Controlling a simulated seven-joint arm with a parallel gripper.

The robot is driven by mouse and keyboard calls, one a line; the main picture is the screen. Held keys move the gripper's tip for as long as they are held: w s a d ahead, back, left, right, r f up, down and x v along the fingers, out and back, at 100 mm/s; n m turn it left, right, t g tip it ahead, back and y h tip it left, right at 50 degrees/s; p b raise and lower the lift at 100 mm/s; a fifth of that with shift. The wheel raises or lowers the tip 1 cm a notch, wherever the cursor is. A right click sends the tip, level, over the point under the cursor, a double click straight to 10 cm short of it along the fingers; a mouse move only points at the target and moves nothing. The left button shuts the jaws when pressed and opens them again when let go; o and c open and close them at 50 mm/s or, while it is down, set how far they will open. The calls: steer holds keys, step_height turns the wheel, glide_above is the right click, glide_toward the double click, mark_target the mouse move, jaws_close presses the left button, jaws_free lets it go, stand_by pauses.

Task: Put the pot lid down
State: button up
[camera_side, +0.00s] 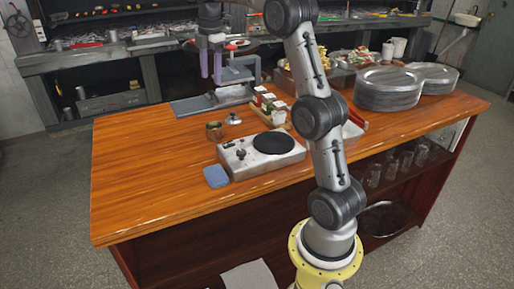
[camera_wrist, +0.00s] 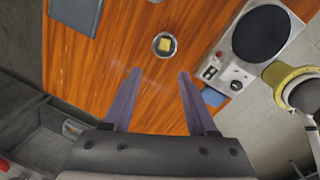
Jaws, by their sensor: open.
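The small pot lid (camera_side: 233,119), with a dark knob, lies on the wooden table behind and right of the small brown pot (camera_side: 214,132) in the side view. The pot is open; the wrist view shows a yellow block inside the pot (camera_wrist: 165,44). My gripper (camera_side: 211,80) is above the table, behind and clear of both lid and pot. Its purple fingers point down, spread apart with nothing between them; they also show in the wrist view (camera_wrist: 159,73). The lid cannot be made out clearly in the wrist view.
A hot plate (camera_side: 240,158) stands right of the pot, with a blue sponge (camera_side: 215,177) beside it. A grey board (camera_side: 190,106) lies at the back. Small containers (camera_side: 268,104) and stacked plates (camera_side: 388,90) stand to the right. The left part of the table (camera_side: 140,165) is clear.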

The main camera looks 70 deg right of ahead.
steer(key=s+a+r+m+t, duration=0.1)
steer(key=s+a+m, duration=0.35)
steer(key=a, duration=0.45)
steer(key=s+a+r+m+t, duration=0.1)
steer(key=s+a+m, duration=0.2)
steer(key=s+a, duration=0.5)
steer(key=s+a+f+m+t, duration=0.2)
steer(key=s+a+f+m, duration=0.4)
steer(key=s+a+f, duration=0.2)
steer(key=s+a, duration=0.2)
steer(key=s, duration=0.1)
steer(key=shift+s+f+y, duration=0.25)
steer(key=shift+s+y, duration=0.1)
steer(key=shift+y, duration=0.05)
